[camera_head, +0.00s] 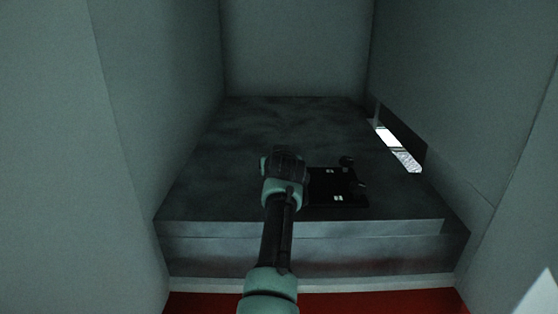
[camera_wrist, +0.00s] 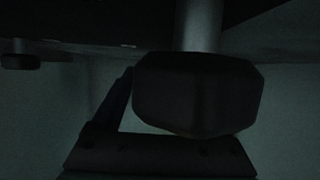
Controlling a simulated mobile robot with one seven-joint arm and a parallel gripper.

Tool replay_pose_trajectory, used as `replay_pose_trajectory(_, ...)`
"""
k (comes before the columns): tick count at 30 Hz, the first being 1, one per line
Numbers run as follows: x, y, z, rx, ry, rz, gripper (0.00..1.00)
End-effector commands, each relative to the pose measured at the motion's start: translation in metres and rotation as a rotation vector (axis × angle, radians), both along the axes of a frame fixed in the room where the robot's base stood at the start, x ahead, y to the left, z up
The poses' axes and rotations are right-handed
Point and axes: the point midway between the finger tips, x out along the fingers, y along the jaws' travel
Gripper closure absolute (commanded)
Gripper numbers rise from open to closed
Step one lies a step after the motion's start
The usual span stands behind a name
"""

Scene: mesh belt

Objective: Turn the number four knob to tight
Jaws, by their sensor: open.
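A black panel (camera_head: 325,190) lies on the dark slab, with small white labels too small to read. Two dark knobs show along its right side, an upper one (camera_head: 347,161) and a lower one (camera_head: 360,187). My gripper (camera_head: 283,158) is over the panel's left part and hides what is beneath it. In the wrist view a large dark knob (camera_wrist: 197,95) on a grey shaft is close in front of my open gripper. One finger shows left of this knob; the other is hidden. I cannot tell the knob's number, its setting or whether a finger touches it.
Another dark knob (camera_wrist: 20,61) is at the left edge of the wrist view. The dark slab (camera_head: 230,190) is mostly bare. Grey walls stand close on the left, right and back. A bright slot (camera_head: 398,148) opens in the right wall. The lighting is dim.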

Motion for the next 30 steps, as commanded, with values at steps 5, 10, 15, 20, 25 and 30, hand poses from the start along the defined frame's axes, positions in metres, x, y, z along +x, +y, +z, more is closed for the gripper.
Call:
replay_pose_trajectory(5, -0.0001, 0.0000, -0.0001, 0.000, 0.000, 0.000, 0.44)
replay_pose_trajectory(10, -0.0001, 0.0000, -0.0001, 0.000, 0.000, 0.000, 0.74)
replay_pose_trajectory(15, -0.0002, 0.0000, -0.0001, 0.000, 0.000, 0.000, 1.00)
replay_pose_trajectory(20, -0.0002, 0.0007, -0.0005, -0.001, 0.003, -0.009, 1.00)
replay_pose_trajectory(25, -0.0004, 0.0017, -0.0016, -0.003, 0.010, -0.068, 1.00)
replay_pose_trajectory(30, -0.0005, 0.0021, -0.0013, -0.002, 0.005, -0.118, 1.00)
